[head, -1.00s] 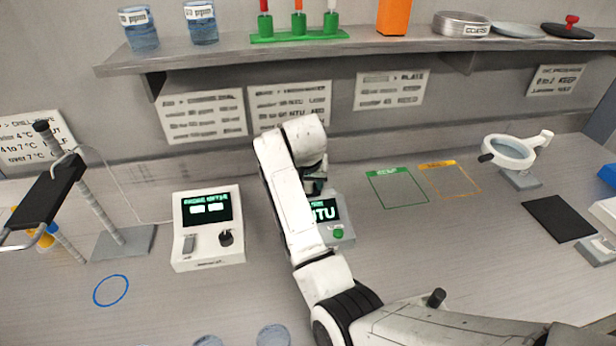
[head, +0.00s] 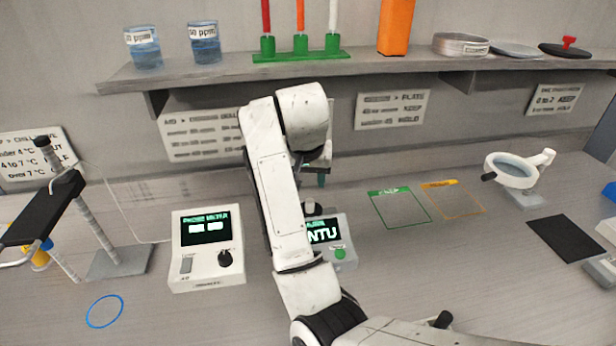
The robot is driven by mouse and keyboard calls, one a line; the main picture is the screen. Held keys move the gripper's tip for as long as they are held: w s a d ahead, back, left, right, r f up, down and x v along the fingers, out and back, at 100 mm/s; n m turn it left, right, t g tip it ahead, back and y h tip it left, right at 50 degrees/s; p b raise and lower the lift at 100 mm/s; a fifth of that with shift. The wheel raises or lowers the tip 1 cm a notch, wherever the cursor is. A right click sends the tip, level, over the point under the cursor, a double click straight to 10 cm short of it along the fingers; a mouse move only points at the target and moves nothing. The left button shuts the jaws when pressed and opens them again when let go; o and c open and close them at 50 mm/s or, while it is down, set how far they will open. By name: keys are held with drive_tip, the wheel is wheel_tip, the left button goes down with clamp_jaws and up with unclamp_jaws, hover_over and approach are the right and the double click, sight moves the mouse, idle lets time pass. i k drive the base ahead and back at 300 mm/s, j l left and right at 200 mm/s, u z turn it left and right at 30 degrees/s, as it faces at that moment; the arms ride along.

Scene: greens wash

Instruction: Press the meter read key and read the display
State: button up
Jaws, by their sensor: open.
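The small grey meter (head: 347,228) stands on the bench behind my arm. Its dark display shows "NTU" in bright letters, with the left part hidden by my arm. A round green key (head: 340,254) is on its front, uncovered. A white meter (head: 208,272) to the left has a lit display with two pale blocks, a dark knob and a grey key (head: 186,265). My gripper (head: 318,178) is open, mostly hidden behind my white arm links. It appears above and behind the grey meter, apart from the green key.
A shelf (head: 400,66) with beakers, tubes and dishes runs above. Green (head: 400,208) and orange (head: 452,199) outlined squares, a magnifier (head: 513,168) and a black mat (head: 568,236) lie right. A clamp stand (head: 118,262) and blue ring (head: 105,311) are left.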

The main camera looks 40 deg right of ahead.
sight(340, 254)
drive_tip(key=k+j, duration=0.2)
drive_tip(key=k, duration=0.3)
drive_tip(key=k+j, duration=0.15)
drive_tip(key=k, duration=0.35)
